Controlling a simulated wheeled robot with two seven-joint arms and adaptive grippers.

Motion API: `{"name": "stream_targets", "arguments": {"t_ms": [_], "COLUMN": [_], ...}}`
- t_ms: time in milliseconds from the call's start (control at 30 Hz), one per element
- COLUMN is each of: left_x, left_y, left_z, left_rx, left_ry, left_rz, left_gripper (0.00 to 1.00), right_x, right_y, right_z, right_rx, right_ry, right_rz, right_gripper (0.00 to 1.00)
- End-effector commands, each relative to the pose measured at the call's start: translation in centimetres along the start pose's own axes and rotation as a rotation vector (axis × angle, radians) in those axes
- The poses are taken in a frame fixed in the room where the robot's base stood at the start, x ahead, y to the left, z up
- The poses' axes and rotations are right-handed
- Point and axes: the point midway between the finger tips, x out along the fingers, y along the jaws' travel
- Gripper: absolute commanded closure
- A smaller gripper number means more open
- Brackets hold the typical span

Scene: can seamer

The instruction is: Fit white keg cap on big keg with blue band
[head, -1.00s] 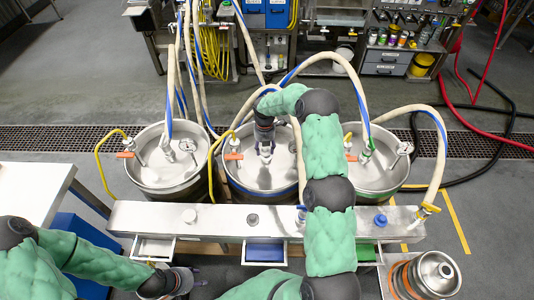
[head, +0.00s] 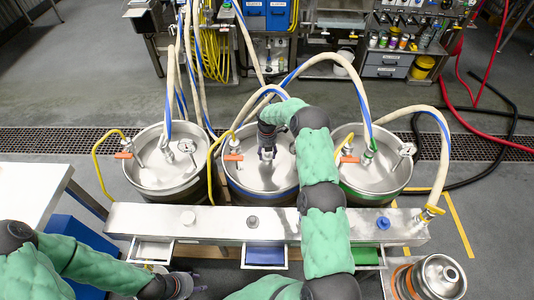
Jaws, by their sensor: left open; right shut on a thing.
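The big keg with the blue band (head: 240,184) is the middle one of three steel kegs. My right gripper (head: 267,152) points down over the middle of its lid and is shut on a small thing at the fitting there. The fingers mostly hide that thing, and I cannot tell what it is. A white cap (head: 188,217) stands on the steel bench top (head: 310,228), left of a grey cap (head: 252,221) and a blue cap (head: 383,223). My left gripper (head: 185,285) is open at the lower left, in front of the bench and away from the caps.
The left keg (head: 160,172) and the green-banded right keg (head: 375,180) flank the middle one. Hoses arch over the kegs. Open drawers (head: 265,256) stick out under the bench. A white table (head: 25,190) is at left; a small keg (head: 438,277) stands at lower right.

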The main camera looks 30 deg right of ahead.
Motion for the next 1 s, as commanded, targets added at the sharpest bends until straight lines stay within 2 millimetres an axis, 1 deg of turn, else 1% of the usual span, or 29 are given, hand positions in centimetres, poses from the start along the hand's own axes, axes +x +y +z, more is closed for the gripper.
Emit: {"name": "stream_targets", "arguments": {"t_ms": [133, 167, 200, 233, 567, 667, 767, 867, 1000], "left_x": [0.3, 0.3, 0.3, 0.2, 0.2, -0.1, -0.4, -0.8, -1.5], "left_y": [-0.1, -0.1, -0.1, -0.1, -0.1, 0.0, 0.1, 0.3, 0.5], "left_z": [0.0, 0.0, 0.0, 0.0, 0.0, 0.0, 0.0, 0.0, 0.1], "left_rx": [0.0, 0.0, 0.0, 0.0, 0.0, 0.0, 0.0, 0.0, 0.0], "left_ry": [0.0, 0.0, 0.0, 0.0, 0.0, 0.0, 0.0, 0.0, 0.0], "left_rz": [0.0, 0.0, 0.0, 0.0, 0.0, 0.0, 0.0, 0.0, 0.0], "left_gripper": [0.57, 0.57, 0.57, 0.57, 0.57, 0.57, 0.57, 0.57, 0.57], "right_x": [0.4, 0.4, 0.3, 0.3, 0.3, -0.1, -1.3, -3.1, -6.1], "right_y": [0.0, 0.0, 0.0, 0.0, 0.0, 0.0, 0.0, 0.0, 0.0], "right_z": [0.0, -0.1, -0.1, -0.1, 0.0, 0.0, 0.1, 0.1, 0.1], "right_rx": [0.0, 0.0, 0.0, 0.0, 0.0, 0.0, 0.0, 0.0, 0.0], "right_ry": [0.001, 0.001, 0.001, 0.001, 0.001, 0.0, -0.002, -0.003, -0.002], "right_rz": [-0.001, -0.001, -0.001, -0.001, 0.0, 0.0, 0.001, 0.002, 0.001], "right_gripper": [0.69, 0.42, 0.3, 0.24, 0.24, 0.24, 0.24, 0.24, 0.24]}}
